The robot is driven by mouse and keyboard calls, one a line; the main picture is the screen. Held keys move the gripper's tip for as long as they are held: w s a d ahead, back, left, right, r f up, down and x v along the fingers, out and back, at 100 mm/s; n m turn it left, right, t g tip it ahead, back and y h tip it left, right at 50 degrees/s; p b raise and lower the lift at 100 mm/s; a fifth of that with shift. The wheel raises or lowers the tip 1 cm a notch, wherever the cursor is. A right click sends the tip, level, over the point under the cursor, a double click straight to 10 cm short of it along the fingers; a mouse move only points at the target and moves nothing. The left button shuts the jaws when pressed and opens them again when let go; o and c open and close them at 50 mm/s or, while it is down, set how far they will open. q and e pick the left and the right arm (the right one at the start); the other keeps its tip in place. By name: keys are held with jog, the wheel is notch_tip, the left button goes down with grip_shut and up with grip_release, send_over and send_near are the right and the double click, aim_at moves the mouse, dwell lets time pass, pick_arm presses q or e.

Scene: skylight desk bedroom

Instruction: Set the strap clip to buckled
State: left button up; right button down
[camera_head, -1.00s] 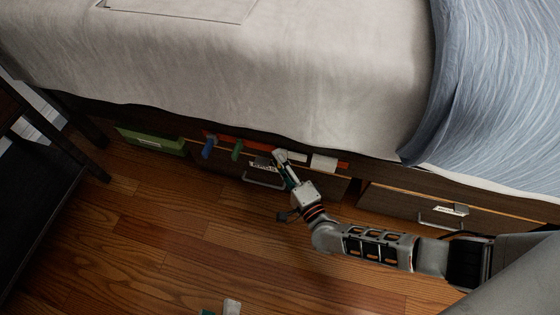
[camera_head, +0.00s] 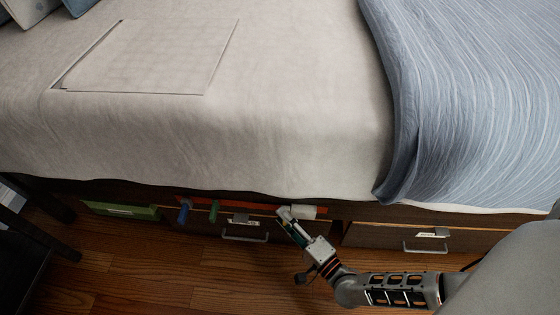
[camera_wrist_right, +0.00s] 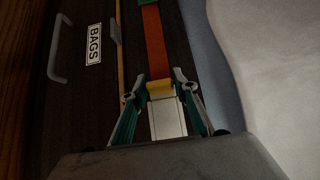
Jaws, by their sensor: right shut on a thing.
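My right gripper (camera_head: 287,213) is shut on the clip, with one finger on each side (camera_wrist_right: 160,94). I cannot tell whether the clip is latched. My left gripper is out of view.
A drawer labelled BAGS (camera_wrist_right: 85,100) with a grey handle (camera_head: 245,239) lies below the strap. A green box (camera_head: 120,210) is at left. The bed (camera_head: 290,120) overhangs; wooden floor (camera_head: 150,280) is clear.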

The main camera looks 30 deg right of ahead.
jog(key=c, duration=1.7)
grip_release()
jog(key=shift+s+d, duration=0.2)
jog(key=shift+d, duration=0.05)
